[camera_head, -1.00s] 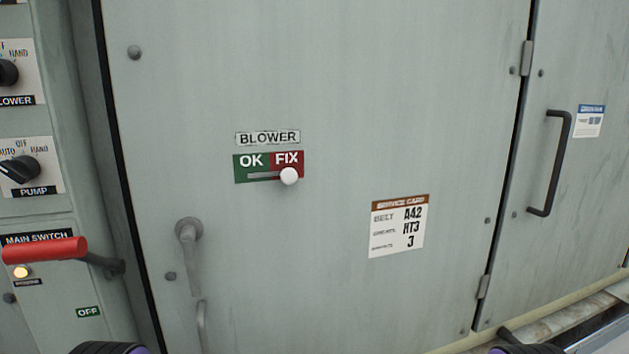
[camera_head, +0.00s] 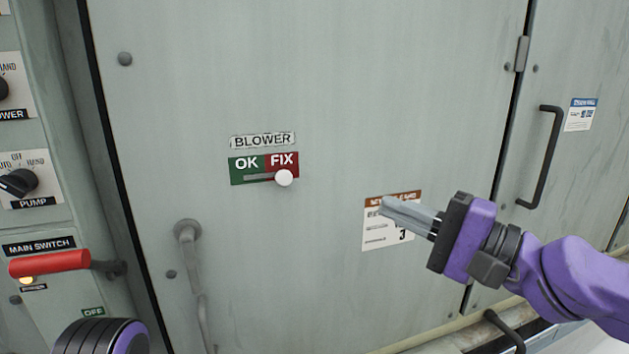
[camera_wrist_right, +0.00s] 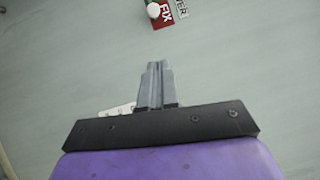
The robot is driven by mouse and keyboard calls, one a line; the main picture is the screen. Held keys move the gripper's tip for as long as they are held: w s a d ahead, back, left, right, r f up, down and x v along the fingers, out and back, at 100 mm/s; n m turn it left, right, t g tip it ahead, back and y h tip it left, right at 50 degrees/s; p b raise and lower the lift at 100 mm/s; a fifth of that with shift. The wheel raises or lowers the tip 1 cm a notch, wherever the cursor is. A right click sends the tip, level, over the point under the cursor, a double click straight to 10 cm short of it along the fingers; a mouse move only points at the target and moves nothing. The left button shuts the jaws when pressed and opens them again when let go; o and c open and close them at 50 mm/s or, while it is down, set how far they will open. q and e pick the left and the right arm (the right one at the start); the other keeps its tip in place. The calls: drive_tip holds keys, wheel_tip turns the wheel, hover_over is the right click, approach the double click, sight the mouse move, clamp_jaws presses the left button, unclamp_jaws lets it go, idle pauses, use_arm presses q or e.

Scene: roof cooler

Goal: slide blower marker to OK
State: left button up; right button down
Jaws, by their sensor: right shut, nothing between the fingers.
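The blower marker is a white round knob (camera_head: 284,178) on a slot in a green and red plate (camera_head: 250,168) under the BLOWER label (camera_head: 263,140). The knob sits at the right end of the slot, on the red FIX side. In the right wrist view the knob (camera_wrist_right: 153,10) shows at the top edge, beyond the fingertips. My right gripper (camera_head: 384,207) is shut and empty, right of and a little below the knob, apart from it. It covers part of the service card (camera_head: 376,239). My left gripper is not seen; only a part of my left arm shows at the bottom left.
A door handle (camera_head: 188,250) hangs below and left of the plate. The red main switch lever (camera_head: 50,264) and the pump knob (camera_head: 18,183) are on the left panel. Another handle (camera_head: 540,158) is on the right door. The door surface between gripper and knob is clear.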

drive_tip(key=shift+w+a+f, duration=0.1)
drive_tip(key=shift+w+a, duration=0.05)
drive_tip(key=shift+w, duration=0.05)
drive_tip(key=p, duration=0.2)
approach(283, 176)
drive_tip(key=w+a, duration=0.1)
drive_tip(key=w, duration=0.2)
drive_tip(key=w+a, duration=0.1)
drive_tip(key=w, duration=0.1)
drive_tip(key=shift+w+a, duration=0.25)
drive_tip(key=shift+a, duration=0.1)
drive_tip(key=shift+s+a, duration=0.1)
drive_tip(key=shift+a, duration=0.25)
